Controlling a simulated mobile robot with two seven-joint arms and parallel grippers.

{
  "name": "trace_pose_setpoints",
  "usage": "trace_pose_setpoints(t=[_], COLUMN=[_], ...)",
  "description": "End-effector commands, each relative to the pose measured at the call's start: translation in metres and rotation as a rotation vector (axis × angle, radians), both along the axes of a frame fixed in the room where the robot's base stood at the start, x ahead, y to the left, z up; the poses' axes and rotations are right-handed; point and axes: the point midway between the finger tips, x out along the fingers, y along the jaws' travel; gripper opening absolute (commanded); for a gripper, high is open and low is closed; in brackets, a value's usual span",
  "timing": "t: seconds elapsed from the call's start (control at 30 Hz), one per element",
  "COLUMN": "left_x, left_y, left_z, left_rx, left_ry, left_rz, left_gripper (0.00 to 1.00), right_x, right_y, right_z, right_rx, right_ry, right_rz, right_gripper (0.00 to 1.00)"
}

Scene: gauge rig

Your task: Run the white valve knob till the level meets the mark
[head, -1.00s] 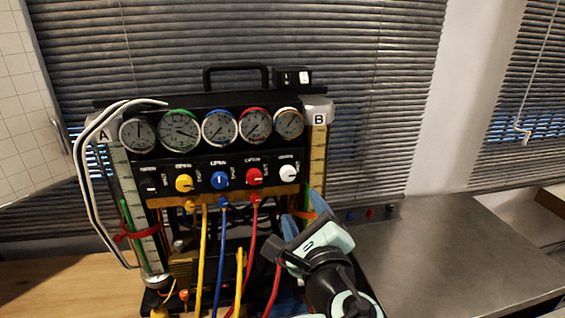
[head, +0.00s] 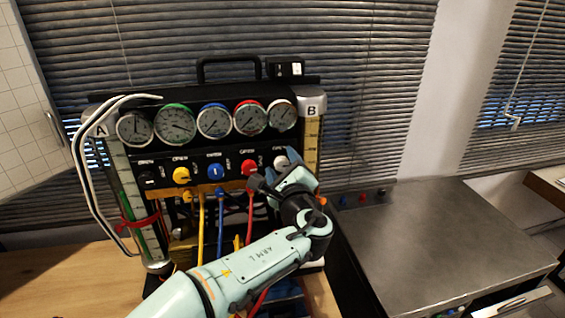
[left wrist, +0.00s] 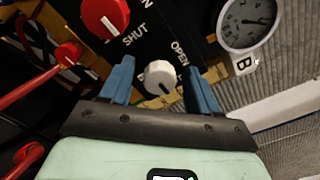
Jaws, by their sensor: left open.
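The white valve knob (head: 281,162) is at the right end of the knob row on the black gauge rig. In the left wrist view the white knob (left wrist: 159,77) sits between the two blue fingers of my left gripper (left wrist: 160,82), with gaps on both sides. My left gripper (head: 286,164) is open in front of the knob and partly covers it in the head view. Column A (head: 124,185) holds green liquid at the left. Column B (head: 312,145) has a yellowish scale at the right; its lower part is hidden. My right gripper is not in view.
A red knob (head: 249,167) is just left of the white one, then blue and yellow knobs. Several round gauges (head: 213,121) run above. Hoses hang below the knobs. A grey metal worktop (head: 450,240) lies clear at the right.

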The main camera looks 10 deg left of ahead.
Motion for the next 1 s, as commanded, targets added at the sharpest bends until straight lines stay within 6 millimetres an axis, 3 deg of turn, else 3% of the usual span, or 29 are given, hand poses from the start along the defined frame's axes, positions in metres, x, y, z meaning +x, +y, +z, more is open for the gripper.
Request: trace_pose_setpoints(t=[0.27,0.4,0.43,0.77,1.0], left_x=[0.001,0.001,0.001,0.001,0.0], left_y=[0.0,0.0,0.0,0.001,0.001], left_z=[-0.001,0.0,0.0,-0.002,-0.004], left_rx=[0.0,0.0,0.0,-0.031,-0.151], left_ry=[0.0,0.0,0.0,-0.014,-0.063], left_rz=[0.0,0.0,0.0,0.001,0.0], left_gripper=[0.58,0.12,0.05,0.05,0.05], right_x=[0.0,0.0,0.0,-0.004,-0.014], right_y=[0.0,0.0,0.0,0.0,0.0], right_z=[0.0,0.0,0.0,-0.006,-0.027], right_rx=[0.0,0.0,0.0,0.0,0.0], right_ry=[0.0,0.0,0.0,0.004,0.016], right_rz=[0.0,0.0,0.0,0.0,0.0], right_gripper=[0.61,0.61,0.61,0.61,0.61])
